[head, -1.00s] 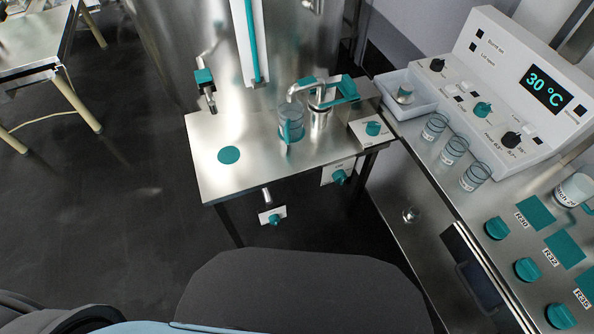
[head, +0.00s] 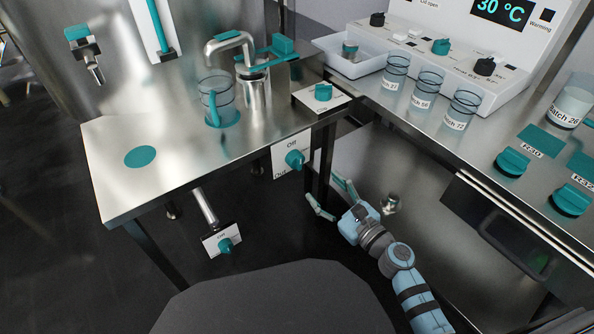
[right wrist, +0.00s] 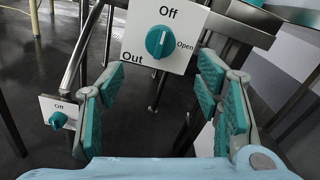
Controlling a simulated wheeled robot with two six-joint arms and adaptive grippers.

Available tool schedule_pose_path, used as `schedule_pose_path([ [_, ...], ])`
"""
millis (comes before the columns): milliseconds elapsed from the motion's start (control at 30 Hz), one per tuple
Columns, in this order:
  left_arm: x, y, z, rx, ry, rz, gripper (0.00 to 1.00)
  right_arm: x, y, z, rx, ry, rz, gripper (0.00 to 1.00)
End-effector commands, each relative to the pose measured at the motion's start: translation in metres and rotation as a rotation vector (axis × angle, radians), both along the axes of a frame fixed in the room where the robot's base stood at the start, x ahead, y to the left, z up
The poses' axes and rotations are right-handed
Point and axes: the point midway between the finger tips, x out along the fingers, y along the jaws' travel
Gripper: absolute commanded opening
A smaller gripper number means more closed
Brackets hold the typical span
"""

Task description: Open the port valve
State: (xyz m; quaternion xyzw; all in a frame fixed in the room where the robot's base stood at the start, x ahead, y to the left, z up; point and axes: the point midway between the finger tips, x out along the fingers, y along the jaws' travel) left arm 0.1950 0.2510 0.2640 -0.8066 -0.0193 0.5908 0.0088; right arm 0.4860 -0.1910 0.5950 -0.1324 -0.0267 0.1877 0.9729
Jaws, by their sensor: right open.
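A white plate marked Off, Open and Out hangs under the front edge of the steel table, with a teal knob (head: 295,159) on it. In the right wrist view this knob (right wrist: 160,41) is straight ahead, its white line nearly upright toward Off. A second teal knob (head: 225,245) sits on a small plate by a pipe lower down; it also shows at the left of the right wrist view (right wrist: 58,119). No label reading "port" is legible. My right gripper (head: 322,187) is open and empty, just below and right of the Out knob, apart from it. My left gripper is out of view.
The steel table (head: 105,170) carries a jug (head: 217,100) under a bent spout and a boxed teal knob (head: 323,91). A table leg stands close to my right gripper. The counter (head: 420,140) at right holds several labelled jars and a control panel.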

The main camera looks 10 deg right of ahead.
Motion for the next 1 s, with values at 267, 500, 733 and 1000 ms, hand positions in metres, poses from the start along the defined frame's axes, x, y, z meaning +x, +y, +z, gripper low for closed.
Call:
schedule_pose_path([
  [267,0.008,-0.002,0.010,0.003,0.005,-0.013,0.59,0.074,0.028,0.000,0.007,0.001,-0.003,0.59],
  [500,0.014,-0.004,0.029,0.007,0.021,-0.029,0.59,0.106,0.042,0.000,0.008,0.004,-0.002,0.59],
  [733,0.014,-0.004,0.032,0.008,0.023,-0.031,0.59,0.109,0.043,0.001,0.007,0.006,-0.003,0.59],
  [1000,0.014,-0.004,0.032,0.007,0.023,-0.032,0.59,0.109,0.042,0.001,0.008,0.004,-0.003,0.25],
])
